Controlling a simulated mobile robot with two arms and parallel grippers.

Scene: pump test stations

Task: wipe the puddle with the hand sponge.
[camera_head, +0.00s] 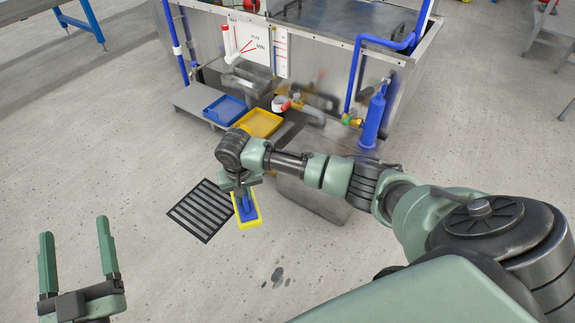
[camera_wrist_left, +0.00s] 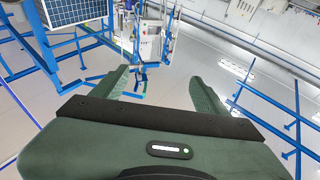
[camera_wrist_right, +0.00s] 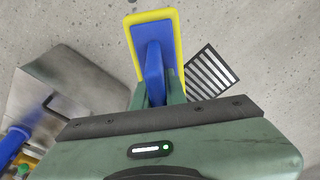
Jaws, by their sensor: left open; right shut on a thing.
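The hand sponge (camera_head: 252,219) is a yellow pad with a blue handle. My right gripper (camera_head: 243,192) is shut on its handle and holds it above the floor beside the drain grate, though the exact height is hard to tell. The sponge (camera_wrist_right: 153,32) also shows ahead of the fingers in the right wrist view. The puddle (camera_head: 277,277) appears as a few small dark wet spots on the floor, nearer to me and slightly right of the sponge, apart from it. My left gripper (camera_head: 76,247) is open and empty at the lower left, far from the puddle.
A striped floor drain grate (camera_head: 203,211) lies left of the sponge. Behind are a blue tray (camera_head: 225,109), a yellow tray (camera_head: 260,123), pipes and the metal test station (camera_head: 330,50). A blue cylinder (camera_head: 374,120) stands at its right. Floor around the puddle is clear.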

